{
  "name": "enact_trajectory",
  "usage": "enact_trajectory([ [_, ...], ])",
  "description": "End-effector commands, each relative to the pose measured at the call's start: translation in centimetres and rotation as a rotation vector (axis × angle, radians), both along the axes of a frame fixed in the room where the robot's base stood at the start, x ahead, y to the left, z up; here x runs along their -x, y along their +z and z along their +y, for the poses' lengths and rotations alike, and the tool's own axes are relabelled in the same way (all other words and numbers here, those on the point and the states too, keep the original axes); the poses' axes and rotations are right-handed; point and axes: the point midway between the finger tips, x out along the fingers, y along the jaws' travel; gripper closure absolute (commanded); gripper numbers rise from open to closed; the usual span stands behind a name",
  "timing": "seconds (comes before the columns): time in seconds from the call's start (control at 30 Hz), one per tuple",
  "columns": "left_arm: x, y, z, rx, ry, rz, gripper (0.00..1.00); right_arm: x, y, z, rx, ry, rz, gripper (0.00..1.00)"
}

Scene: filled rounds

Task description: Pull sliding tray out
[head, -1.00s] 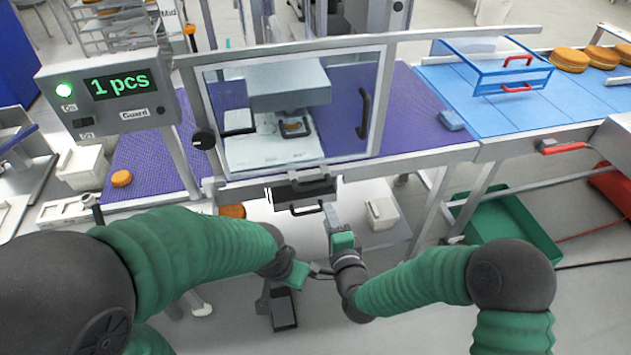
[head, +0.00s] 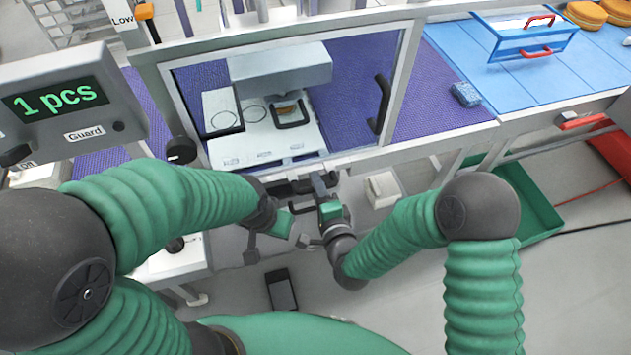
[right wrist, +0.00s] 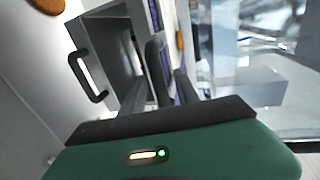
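A dark grey tray housing (head: 285,187) sits under the front edge of the guarded station, with a black bar handle (head: 302,208) on its front. In the right wrist view, the grey box (right wrist: 108,50) and its black handle (right wrist: 84,76) show at upper left. My right gripper (head: 320,183) is at the right end of the housing. Its two dark fingers (right wrist: 168,85) look apart in the wrist view, with the black handle to their left and outside them. My left gripper (head: 262,240) hangs lower left of the housing, its fingers too small to read.
A clear guard door (head: 290,100) with a black handle (head: 381,103) stands above. A blue belt (head: 520,75) carries a clear cover with red handles (head: 526,38). A green bin (head: 535,212) is on the floor at right. A "1 pcs" display (head: 60,98) is at left.

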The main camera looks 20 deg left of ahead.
Motion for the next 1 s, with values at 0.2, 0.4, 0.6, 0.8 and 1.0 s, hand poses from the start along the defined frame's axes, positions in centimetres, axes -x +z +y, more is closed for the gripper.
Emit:
enact_trajectory([
  [0.2, 0.01, 0.00, 0.01, 0.000, 0.000, 0.000, 1.00, -0.19, -0.13, 0.00, 0.000, 0.001, 0.002, 0.86],
  [0.4, 0.00, -0.01, 0.01, 0.000, 0.000, 0.000, 1.00, -0.20, -0.18, -0.06, 0.001, 0.000, 0.004, 1.00],
  [0.6, 0.00, -0.01, 0.01, 0.000, 0.000, 0.000, 1.00, -0.18, -0.24, -0.07, 0.003, -0.002, 0.005, 1.00],
  [0.8, 0.00, -0.02, 0.01, 0.000, 0.000, 0.000, 1.00, -0.16, -0.30, -0.10, 0.003, -0.002, 0.006, 1.00],
  [1.0, 0.00, -0.02, 0.01, 0.000, 0.000, 0.000, 1.00, -0.15, -0.35, -0.13, 0.005, -0.002, 0.006, 1.00],
])
